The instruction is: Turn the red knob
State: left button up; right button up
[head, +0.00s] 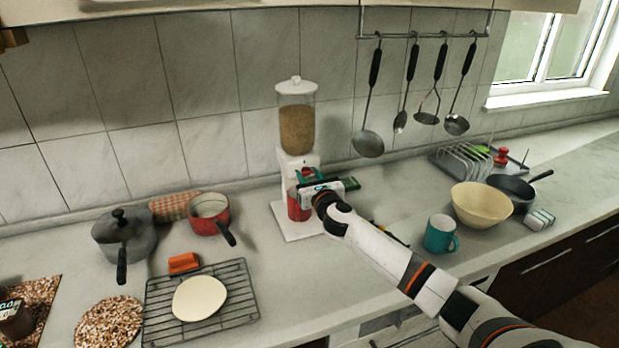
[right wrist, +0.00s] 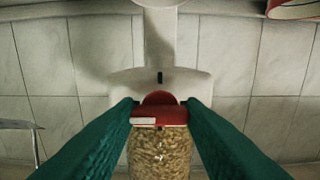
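The white grain dispenser (head: 297,132) stands against the tiled wall. In the right wrist view, which looks upside down, a red part that seems to be the knob (right wrist: 160,99) lies between my green fingertips; its ends meet their edges in the picture. I cannot tell whether they touch it. My right gripper (right wrist: 160,106) has its fingers apart, at the dispenser's front. In the head view my right gripper (head: 322,188) largely hides the knob. A red cup (head: 297,209) stands below it on the dispenser's base (head: 292,231). My left gripper is not in view.
Left of the dispenser are a red pot (head: 210,212), a grey pot (head: 121,235) and a wire rack (head: 243,289). Right of it are a teal mug (head: 440,234), a cream bowl (head: 480,204) and a dark pan (head: 512,190). Utensils (head: 368,143) hang above.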

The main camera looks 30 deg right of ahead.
jog(key=c, duration=0.4)
jog(key=shift+o, duration=0.3)
jog(key=m, duration=0.8)
jog(key=shift+m, duration=4.7)
